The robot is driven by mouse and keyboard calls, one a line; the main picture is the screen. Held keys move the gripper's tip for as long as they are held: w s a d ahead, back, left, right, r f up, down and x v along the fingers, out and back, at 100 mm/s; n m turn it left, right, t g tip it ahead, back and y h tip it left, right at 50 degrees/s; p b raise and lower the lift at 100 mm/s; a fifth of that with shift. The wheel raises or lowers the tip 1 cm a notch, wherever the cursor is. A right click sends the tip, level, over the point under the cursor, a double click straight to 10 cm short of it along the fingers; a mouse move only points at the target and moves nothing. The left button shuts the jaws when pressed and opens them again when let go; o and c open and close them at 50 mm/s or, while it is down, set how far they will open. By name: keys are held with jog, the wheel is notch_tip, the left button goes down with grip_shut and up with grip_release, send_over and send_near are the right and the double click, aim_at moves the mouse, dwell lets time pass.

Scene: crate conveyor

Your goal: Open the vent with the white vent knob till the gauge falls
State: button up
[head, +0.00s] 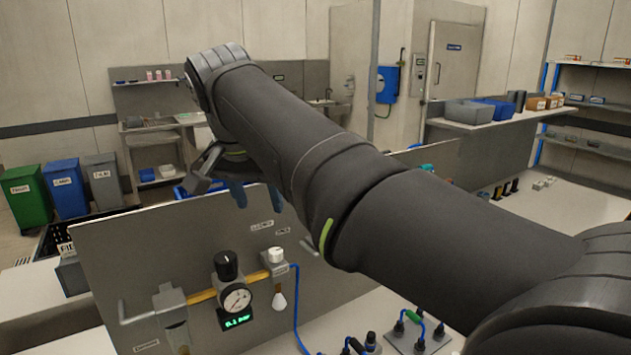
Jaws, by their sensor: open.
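The white vent knob (276,254) sits on top of a grey valve block on the panel, right of the gauge. The round gauge (236,299) has a white dial, and the green display (237,320) below it seems to read 0.1 bar. A black knob (226,265) stands above the gauge. My arm hides part of the gripper.
The grey upright panel (140,240) carries a brass pipe and a blue hose (296,310). Black fittings with hoses (410,330) stand on the bench at the front. Green, blue and grey bins (62,188) stand at far left. My arm crosses the middle and right.

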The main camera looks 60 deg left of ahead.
aim_at(276, 251)
jog(key=shift+v, duration=1.55)
jog(key=x, duration=1.7)
jog(key=shift+f, duration=0.25)
